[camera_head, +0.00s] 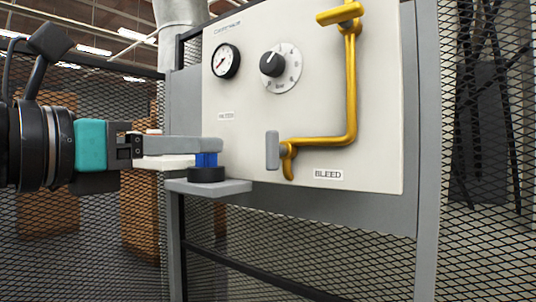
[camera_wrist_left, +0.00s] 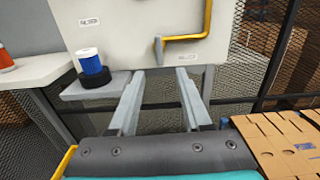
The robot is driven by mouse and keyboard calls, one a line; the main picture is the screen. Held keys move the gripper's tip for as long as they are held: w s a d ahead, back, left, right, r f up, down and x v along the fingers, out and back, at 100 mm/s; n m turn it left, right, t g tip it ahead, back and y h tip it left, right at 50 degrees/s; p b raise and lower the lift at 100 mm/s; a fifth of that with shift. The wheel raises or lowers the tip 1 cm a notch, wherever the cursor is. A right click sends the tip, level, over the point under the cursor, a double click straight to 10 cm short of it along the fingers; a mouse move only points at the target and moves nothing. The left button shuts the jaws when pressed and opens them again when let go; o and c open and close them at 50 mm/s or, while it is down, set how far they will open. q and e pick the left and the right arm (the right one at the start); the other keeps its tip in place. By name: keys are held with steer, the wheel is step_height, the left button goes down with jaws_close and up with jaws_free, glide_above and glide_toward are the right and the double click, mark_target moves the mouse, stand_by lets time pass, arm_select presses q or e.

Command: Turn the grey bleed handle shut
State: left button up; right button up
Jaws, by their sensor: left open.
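The grey bleed handle (camera_head: 272,150) stands upright on the front of the pale panel (camera_head: 240,105), left of the lower end of the yellow pipe (camera_head: 351,90) and above left of the BLEED label (camera_head: 328,174). My left gripper (camera_head: 220,146) comes in from the left, its fingertips apart from the handle. In the left wrist view the open fingers (camera_wrist_left: 160,74) are empty, and the handle (camera_wrist_left: 159,50) shows ahead, between and just beyond the tips. The far finger is mostly hidden in the head view. My right gripper is out of view.
A blue canister (camera_wrist_left: 91,62) on a black base sits on a grey ledge (camera_wrist_left: 92,91), left of my fingers. A white shelf (camera_wrist_left: 30,70) is farther left. The panel carries a gauge (camera_head: 226,61) and a dial (camera_head: 282,68). Mesh fencing (camera_head: 490,150) stands around.

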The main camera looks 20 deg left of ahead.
arm_select(q)
steer(key=p, duration=0.1)
glide_toward(268, 146)
steer(key=shift+x, duration=1.95)
steer(key=shift+p+x, duration=0.6)
steer(key=shift+x, duration=2.25)
jaws_close()
